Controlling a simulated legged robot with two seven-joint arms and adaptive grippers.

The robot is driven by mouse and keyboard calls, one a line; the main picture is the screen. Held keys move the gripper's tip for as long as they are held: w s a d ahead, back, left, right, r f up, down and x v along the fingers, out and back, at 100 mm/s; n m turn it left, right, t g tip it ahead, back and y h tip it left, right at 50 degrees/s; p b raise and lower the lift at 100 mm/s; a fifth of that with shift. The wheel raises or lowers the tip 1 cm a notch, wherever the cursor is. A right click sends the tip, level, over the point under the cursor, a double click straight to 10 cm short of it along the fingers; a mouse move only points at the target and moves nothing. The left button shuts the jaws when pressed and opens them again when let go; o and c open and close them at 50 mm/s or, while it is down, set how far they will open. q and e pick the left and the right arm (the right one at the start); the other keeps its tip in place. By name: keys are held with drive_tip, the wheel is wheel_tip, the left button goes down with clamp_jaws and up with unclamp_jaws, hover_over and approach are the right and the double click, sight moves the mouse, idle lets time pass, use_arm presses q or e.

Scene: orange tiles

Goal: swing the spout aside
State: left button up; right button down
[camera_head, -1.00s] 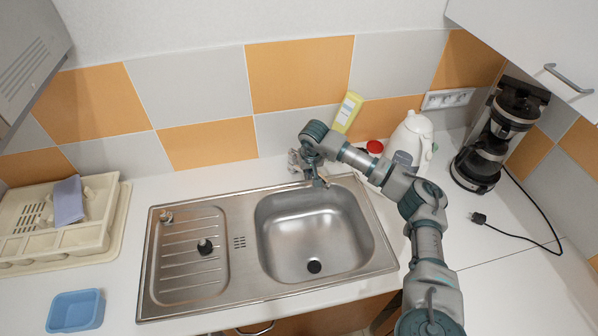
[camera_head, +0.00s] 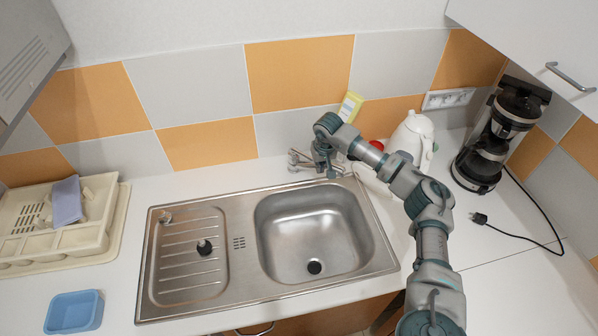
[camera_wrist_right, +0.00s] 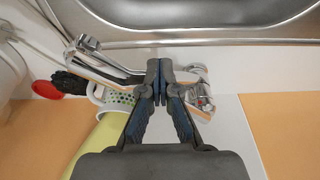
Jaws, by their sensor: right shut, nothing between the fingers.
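The chrome tap (camera_head: 296,159) stands at the back rim of the sink, by the wall. In the right wrist view its body (camera_wrist_right: 200,98) is at the right, and its spout (camera_wrist_right: 100,62) runs left behind my fingers, ending near the sink rim. In the head view the spout points right, along the back of the sink, partly hidden by my gripper. My right gripper (camera_head: 328,173) is at the spout; it also shows in the wrist view (camera_wrist_right: 159,65), shut and empty, fingers across the spout. I cannot tell whether they touch it. My left gripper is out of view.
The steel sink basin (camera_head: 310,235) is empty, with a black stopper (camera_head: 204,247) on the drainer. A yellow bottle (camera_head: 350,105), a red-topped item (camera_head: 376,145) and a white kettle (camera_head: 412,135) stand behind my right arm. A coffee maker (camera_head: 490,145) is further right.

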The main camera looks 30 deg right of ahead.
drive_tip(key=shift+w+d, duration=0.2)
drive_tip(key=shift+d, duration=0.75)
drive_tip(key=shift+w+d, duration=0.15)
drive_tip(key=shift+d, duration=0.75)
drive_tip(key=shift+s+a+r+p, duration=0.3)
drive_tip(key=shift+r+p, duration=0.2)
drive_tip(key=shift+r, duration=0.1)
drive_tip(key=shift+s+a+r+p, duration=0.3)
drive_tip(key=shift+r+p, duration=0.2)
drive_tip(key=shift+r, duration=0.1)
wheel_tip(320, 180, up, 7)
drive_tip(key=p, duration=0.5)
drive_tip(key=shift+f, duration=0.2)
